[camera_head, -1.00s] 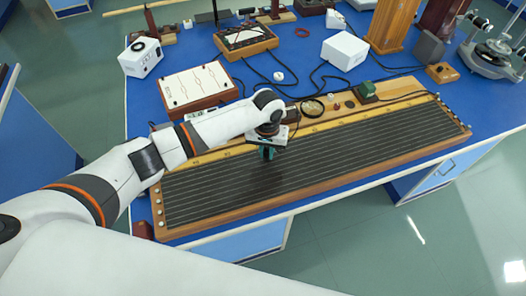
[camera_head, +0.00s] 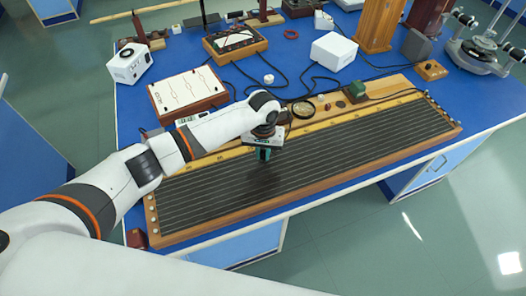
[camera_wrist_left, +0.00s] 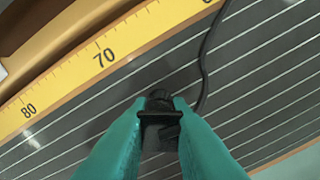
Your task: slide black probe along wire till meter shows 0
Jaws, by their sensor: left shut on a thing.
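The long wooden board (camera_head: 300,205) carries several parallel wires and a yellow scale (camera_head: 330,122) along its far side. My left gripper (camera_head: 263,154) is over the left-middle part of the board, with its green fingers pointing down. It is shut on the black probe (camera_wrist_left: 158,104), which shows between the fingertips in the left wrist view. The probe is over the wires near the scale's 70 mark; whether its tip touches a wire is hidden. A wooden-cased box with a pale face (camera_head: 235,42) may be the meter; no reading is legible. My right gripper is not in view.
A white-topped box (camera_head: 187,90) stands behind my left arm. Dark cables cross the blue tabletop (camera_head: 480,112). A thin black lead (camera_wrist_left: 204,60) runs beside the probe.

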